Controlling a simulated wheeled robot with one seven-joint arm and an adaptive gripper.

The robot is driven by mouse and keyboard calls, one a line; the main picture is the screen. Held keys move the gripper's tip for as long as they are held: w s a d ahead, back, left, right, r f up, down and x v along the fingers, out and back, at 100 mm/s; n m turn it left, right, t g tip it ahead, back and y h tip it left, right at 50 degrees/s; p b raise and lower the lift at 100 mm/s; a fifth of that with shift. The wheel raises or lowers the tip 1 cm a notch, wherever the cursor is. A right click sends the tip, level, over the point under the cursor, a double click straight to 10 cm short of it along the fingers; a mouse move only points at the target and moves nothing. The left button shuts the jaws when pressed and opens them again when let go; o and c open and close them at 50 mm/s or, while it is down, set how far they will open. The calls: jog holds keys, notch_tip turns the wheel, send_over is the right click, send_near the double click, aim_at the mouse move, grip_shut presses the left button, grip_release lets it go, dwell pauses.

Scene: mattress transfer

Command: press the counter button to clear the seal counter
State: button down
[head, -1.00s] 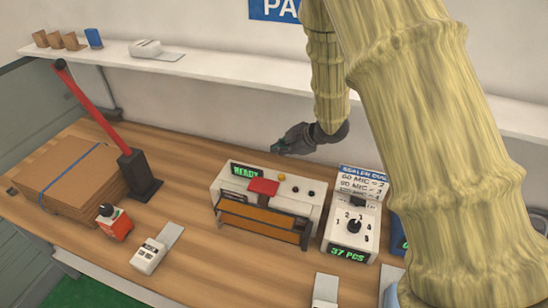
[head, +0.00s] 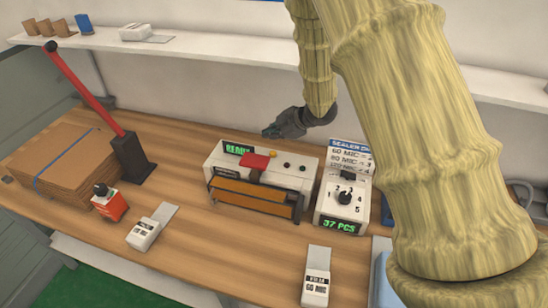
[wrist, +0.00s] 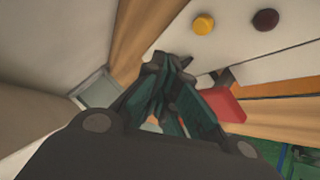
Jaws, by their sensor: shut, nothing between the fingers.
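The white sealer (head: 213,160) stands mid-bench with a green READY display (head: 238,149), a red lever pad (head: 255,161), a yellow button (head: 273,154) and two dark knobs. To its right a white dial unit (head: 327,209) has a green "37 PCS" display (head: 340,226). My gripper (head: 268,131) is shut and empty, just behind and above the sealer's back edge, near the yellow button but apart from it. In the wrist view the shut fingers (wrist: 160,62) point toward the sealer's top, with the yellow button (wrist: 203,24) ahead to the right.
A stack of brown cardboard (head: 60,170) lies at left beside a black post with a red arm (head: 85,90). A red block with a black knob (head: 110,206) and small white devices (head: 143,234) (head: 316,285) sit in front. A shelf (head: 190,47) runs above.

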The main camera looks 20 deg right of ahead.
jog(key=b, duration=0.2)
send_over(271, 154)
jog(key=w, duration=0.2)
jog(key=f, duration=0.4)
jog(key=shift+s, duration=0.2)
jog(key=shift+f, duration=0.3)
jog(key=shift+s+f, duration=0.2)
jog(key=shift+s, duration=0.45)
jog(key=shift+s+d+r+b, duration=0.1)
jog(key=shift+s+r+b, duration=0.1)
jog(key=shift+s, duration=0.3)
jog(key=shift+s+d+r+b, duration=0.1)
jog(key=shift+s+r, duration=0.1)
jog(key=shift+s, duration=0.25)
jog(key=shift+s+r, duration=0.2)
jog(key=w+f, duration=0.2)
jog(key=shift+w+a, duration=0.2)
jog(key=shift+w, duration=0.15)
jog(key=shift+s+r, duration=0.55)
jog(key=shift+s, duration=0.1)
jog(key=shift+w+f, duration=0.35)
jog(key=shift+w, duration=0.05)
jog(key=shift+s+r, duration=0.25)
jog(key=shift+w+f, duration=0.1)
jog(key=shift+f, duration=0.05)
